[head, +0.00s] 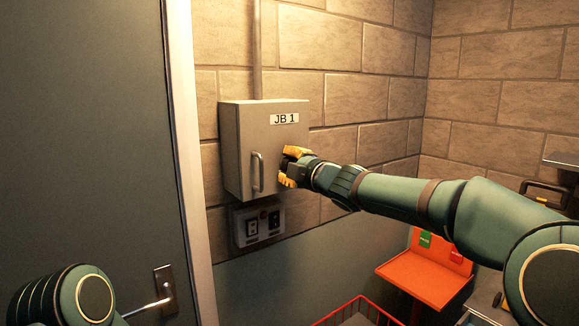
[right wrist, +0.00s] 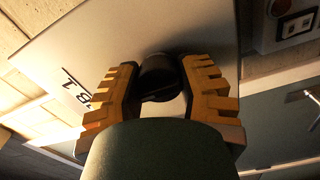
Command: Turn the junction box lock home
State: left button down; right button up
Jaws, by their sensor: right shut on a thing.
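The junction box (head: 245,130), a grey metal case labelled JB 1, is on the stone wall, and its door looks closed. A vertical bar handle (head: 257,172) is on its front. My right gripper (head: 288,166) is at the right part of the box front. In the right wrist view its yellow toothed fingers (right wrist: 163,88) are on both sides of a dark round lock knob (right wrist: 160,76) on the door, shut on it. In the head view the fingers hide the knob. How far the lock is turned cannot be told. Of my left arm only a rounded link shows; its gripper is out of view.
A switch panel (head: 258,224) is under the box, and a conduit (head: 257,50) runs up from it. A grey door with a lever handle (head: 150,307) is at left. An orange shelf (head: 425,278) and a red wire basket (head: 350,312) stand at lower right.

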jog(key=shift+r, duration=0.2)
jog(key=o, duration=1.2)
jog(key=shift+f, duration=0.15)
jog(key=shift+s, duration=0.1)
jog(key=v, duration=1.2)
jog(key=shift+a, duration=0.1)
